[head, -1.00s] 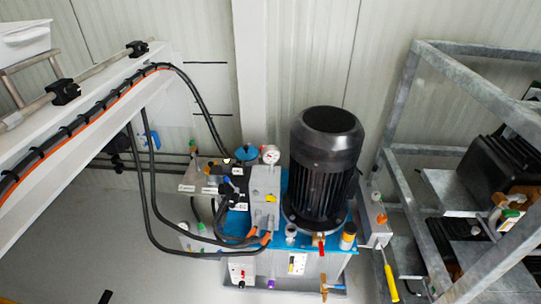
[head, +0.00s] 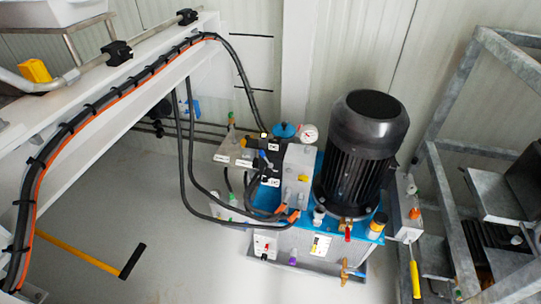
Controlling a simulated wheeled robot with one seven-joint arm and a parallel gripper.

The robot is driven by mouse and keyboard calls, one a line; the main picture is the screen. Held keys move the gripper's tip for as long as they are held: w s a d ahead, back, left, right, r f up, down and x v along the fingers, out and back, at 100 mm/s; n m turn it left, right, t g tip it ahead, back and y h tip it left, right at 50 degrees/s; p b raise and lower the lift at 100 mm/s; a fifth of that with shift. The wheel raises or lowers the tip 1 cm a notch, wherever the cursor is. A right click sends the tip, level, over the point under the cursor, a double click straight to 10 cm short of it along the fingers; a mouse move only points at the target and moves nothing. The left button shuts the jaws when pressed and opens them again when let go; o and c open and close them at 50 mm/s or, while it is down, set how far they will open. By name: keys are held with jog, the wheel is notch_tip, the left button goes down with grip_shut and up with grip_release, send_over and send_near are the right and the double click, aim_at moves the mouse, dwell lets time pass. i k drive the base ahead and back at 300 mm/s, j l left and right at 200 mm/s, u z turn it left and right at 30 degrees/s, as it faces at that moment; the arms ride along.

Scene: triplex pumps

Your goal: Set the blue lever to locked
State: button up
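A hydraulic pump unit stands on the floor right of the middle in the head view, with a black motor (head: 362,150) on a blue tank top (head: 304,238). A small dark blue lever (head: 264,157) shows on the valve block left of the motor. A brass valve (head: 344,271) with a small blue handle (head: 358,274) sits low on the tank's front. I cannot tell which of these is the task's lever, nor whether either is locked. My gripper is not in view.
A white beam (head: 110,135) carrying black and orange hoses crosses the left. A grey metal rack (head: 447,205) stands right of the pump. Floor before the pump is clear.

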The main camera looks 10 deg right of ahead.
aim_at(261, 153)
jog(key=i+j+z, duration=0.15)
jog(key=i, duration=1.05)
